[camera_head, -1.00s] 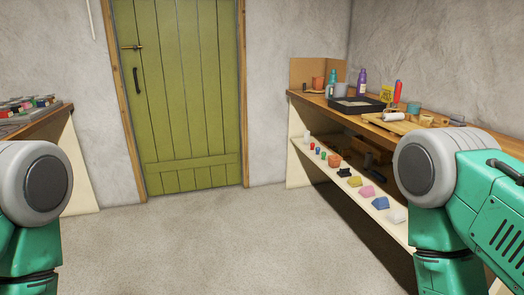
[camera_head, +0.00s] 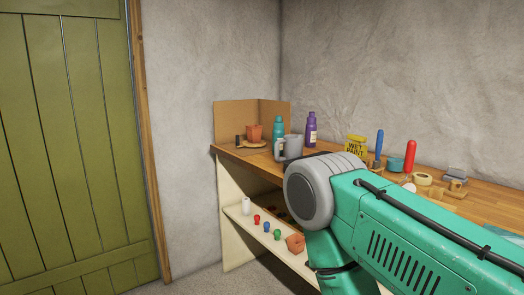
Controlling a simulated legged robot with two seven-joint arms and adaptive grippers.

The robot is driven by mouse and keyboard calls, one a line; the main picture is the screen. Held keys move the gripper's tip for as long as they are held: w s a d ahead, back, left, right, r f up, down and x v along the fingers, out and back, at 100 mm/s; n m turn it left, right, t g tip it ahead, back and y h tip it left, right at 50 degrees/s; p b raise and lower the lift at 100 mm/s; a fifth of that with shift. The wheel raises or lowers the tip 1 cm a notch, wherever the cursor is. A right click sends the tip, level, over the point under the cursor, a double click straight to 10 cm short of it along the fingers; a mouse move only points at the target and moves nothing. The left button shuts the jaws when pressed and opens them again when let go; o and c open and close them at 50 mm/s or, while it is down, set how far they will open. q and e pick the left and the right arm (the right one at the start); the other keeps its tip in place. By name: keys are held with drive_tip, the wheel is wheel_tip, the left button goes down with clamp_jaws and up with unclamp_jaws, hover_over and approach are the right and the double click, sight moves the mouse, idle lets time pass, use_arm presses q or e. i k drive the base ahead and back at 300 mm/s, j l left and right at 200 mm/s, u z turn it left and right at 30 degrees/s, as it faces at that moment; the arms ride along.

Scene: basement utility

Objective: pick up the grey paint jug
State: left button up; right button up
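The grey paint jug (camera_head: 292,147) stands upright near the far end of the wooden bench top (camera_head: 230,151). A teal bottle (camera_head: 278,130) stands just behind it to the left, and a purple bottle (camera_head: 311,129) stands behind it to the right. My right arm covers the near part of the bench, and its rounded joint sits just below and right of the jug in the picture. Neither gripper shows in this view, so I cannot see their fingers. Nothing is seen touching the jug from my side.
A terracotta pot (camera_head: 254,133) stands by a cardboard panel (camera_head: 233,121) at the bench's far end. A yellow wet paint sign (camera_head: 356,147) and several tools lie further right. Small items line the lower shelf (camera_head: 240,217). A green door (camera_head: 65,140) is at left.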

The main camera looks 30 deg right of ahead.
sight(293, 144)
drive_tip(key=i+j+z, duration=0.1)
drive_tip(key=i+z, duration=0.25)
drive_tip(key=i, duration=0.25)
drive_tip(key=i+j+z, duration=0.35)
drive_tip(key=i, duration=0.25)
drive_tip(key=i+j+z, duration=0.4)
drive_tip(key=i, duration=0.15)
